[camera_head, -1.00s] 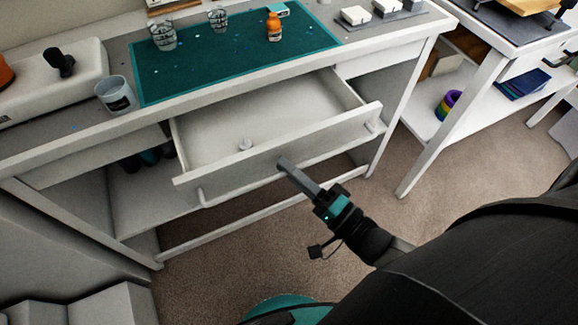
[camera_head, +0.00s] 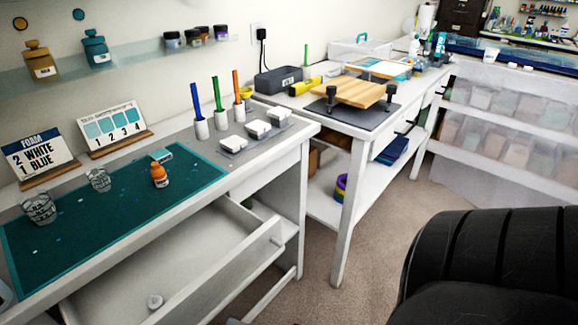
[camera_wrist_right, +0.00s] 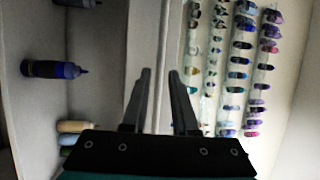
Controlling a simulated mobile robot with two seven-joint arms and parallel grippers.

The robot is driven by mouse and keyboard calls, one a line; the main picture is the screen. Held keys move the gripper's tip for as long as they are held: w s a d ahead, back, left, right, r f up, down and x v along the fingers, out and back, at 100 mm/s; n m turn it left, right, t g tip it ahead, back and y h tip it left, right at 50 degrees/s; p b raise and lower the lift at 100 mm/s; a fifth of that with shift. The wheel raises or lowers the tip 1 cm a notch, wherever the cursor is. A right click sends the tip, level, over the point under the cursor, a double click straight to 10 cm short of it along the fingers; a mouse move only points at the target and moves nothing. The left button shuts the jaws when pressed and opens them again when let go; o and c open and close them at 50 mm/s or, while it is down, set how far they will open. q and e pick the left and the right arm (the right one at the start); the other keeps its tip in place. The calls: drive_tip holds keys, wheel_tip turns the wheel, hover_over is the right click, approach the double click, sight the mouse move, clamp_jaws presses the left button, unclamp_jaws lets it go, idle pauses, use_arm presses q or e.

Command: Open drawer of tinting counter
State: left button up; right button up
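The tinting counter (camera_head: 292,143) stands at the left in the head view. The near part of the drawer is cut off by the picture's bottom edge. My right gripper (camera_wrist_right: 159,72) shows in the right wrist view with its two dark fingers apart. A pale strip runs between and beyond the fingers; I cannot tell whether they touch it. Neither gripper shows in the head view now.
A green mat (camera_head: 110,222) on the counter holds cups and an orange bottle (camera_head: 159,176). A second white table (camera_head: 345,128) stands beyond a gap at the right. Carpet (camera_head: 375,225) is clear between it and my black arm. Bottles (camera_wrist_right: 50,69) show in the wrist view.

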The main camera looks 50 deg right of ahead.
drive_tip(key=v, duration=0.9)
